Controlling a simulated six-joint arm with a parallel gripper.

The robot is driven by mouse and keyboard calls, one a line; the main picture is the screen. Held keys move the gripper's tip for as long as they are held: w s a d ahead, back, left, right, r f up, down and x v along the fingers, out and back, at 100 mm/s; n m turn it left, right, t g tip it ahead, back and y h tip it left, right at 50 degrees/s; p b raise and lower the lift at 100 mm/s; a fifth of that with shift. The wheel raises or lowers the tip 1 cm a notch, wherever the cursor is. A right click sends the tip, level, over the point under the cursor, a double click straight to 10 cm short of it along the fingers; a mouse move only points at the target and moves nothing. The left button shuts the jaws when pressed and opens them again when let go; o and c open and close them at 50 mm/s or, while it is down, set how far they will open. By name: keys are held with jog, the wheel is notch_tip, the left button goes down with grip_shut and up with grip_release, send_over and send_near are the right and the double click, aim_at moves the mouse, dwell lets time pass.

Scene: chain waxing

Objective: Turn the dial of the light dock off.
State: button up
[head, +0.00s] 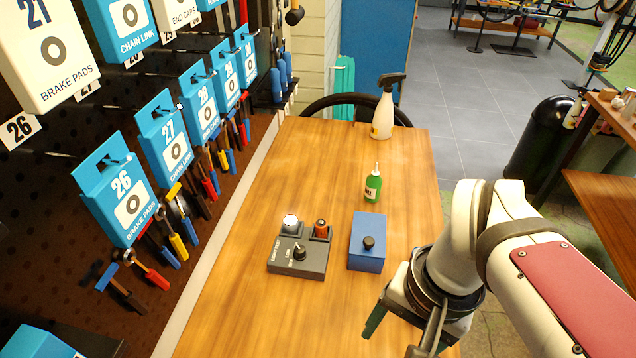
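The light dock (314,264) is a dark grey block on the wooden table, left of my gripper. Its black dial (299,252) sits on the front part, with small white lettering around it that is too small to read surely. Behind the dial, the dock holds a round white-topped piece (290,223) at left and a reddish-brown piece (321,228) at right. My gripper (402,328) is at the table's right front edge, apart from the dock. One dark finger shows at its left; the gap between the fingertips is not clear, and I see nothing held.
A blue box (365,258) with a black knob stands just right of the dock, between it and my gripper. A green bottle (373,186) and a white spray bottle (383,112) stand farther back. A tool pegboard (70,270) borders the left. The table's front is clear.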

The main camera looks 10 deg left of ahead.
jog(key=w+a+r+n, duration=0.1)
jog(key=w+a+r, duration=0.15)
jog(key=w, duration=0.65)
jog(key=n+h, duration=0.2)
jog(key=n, duration=0.1)
send_over(300, 248)
notch_tip(300, 248, down, 8)
jog(key=f, duration=0.1)
notch_tip(300, 248, down, 14)
jog(key=shift+s+r, duration=0.1)
jog(key=shift+r, duration=0.15)
jog(key=shift+f, duration=0.45)
jog(key=shift+c, duration=0.3)
grip_shut()
